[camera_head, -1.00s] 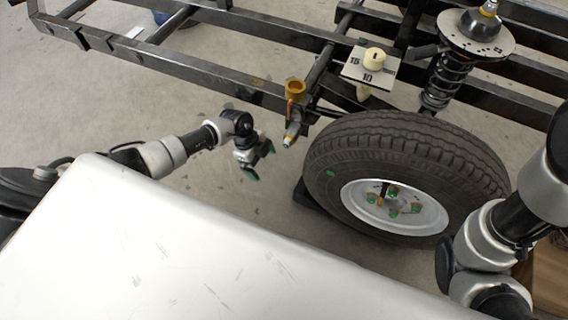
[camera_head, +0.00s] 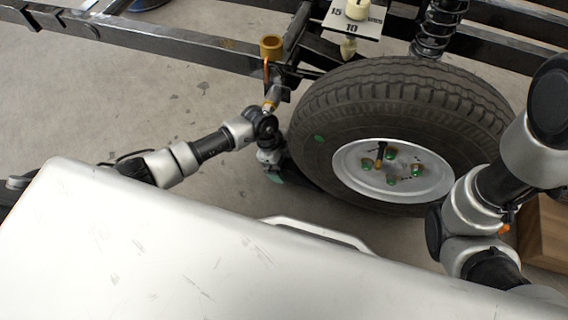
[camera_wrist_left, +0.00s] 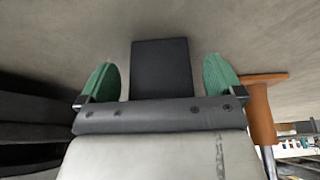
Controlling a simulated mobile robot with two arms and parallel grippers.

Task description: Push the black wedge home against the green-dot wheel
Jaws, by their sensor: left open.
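The wheel (camera_head: 392,172) stands at the right of the head view, with a green dot (camera_head: 319,137) on its tyre sidewall. The black wedge (camera_head: 300,174) is on the floor at the wheel's left side, partly hidden by my gripper and the tyre. My left gripper (camera_head: 271,170) is low beside the wedge, left of the wheel. In the left wrist view the wedge (camera_wrist_left: 161,68) shows as a dark block between the green fingertips of my open left gripper (camera_wrist_left: 161,78), with gaps at both sides. Whether wedge and tyre touch cannot be told. My right gripper is out of view.
A dark frame rail (camera_head: 160,38) runs behind the wheel. An orange cup (camera_head: 271,47) on a stem and a marked plate (camera_head: 350,20) are above the wheel's left. Floor at the left is clear.

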